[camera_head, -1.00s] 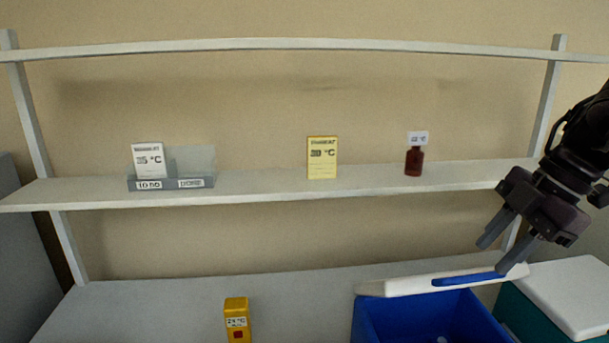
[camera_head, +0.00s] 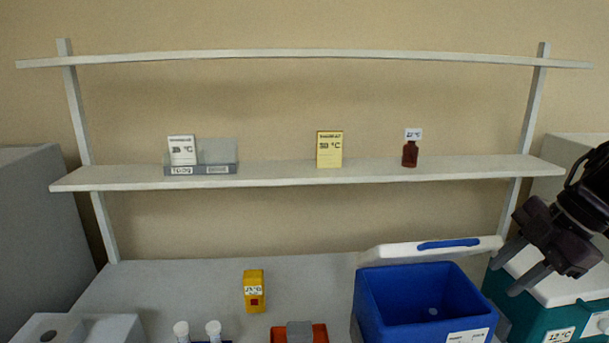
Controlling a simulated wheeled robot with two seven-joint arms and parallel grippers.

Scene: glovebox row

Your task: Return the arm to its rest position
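My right gripper (camera_head: 512,268) is at the right side of the head view, in front of the teal cooler's white lid. Its two dark fingers are spread apart with nothing between them, so it is open and empty. The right arm comes in from the right edge. My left gripper is not in view.
A blue cooler (camera_head: 372,301) stands open on the bench, its white lid (camera_head: 390,255) tilted behind. A teal cooler (camera_head: 531,318) is right of it. A yellow device (camera_head: 254,301) stands left. Above, the shelf (camera_head: 275,175) holds a brown bottle (camera_head: 410,155), a yellow card (camera_head: 329,150) and a grey holder (camera_head: 200,170).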

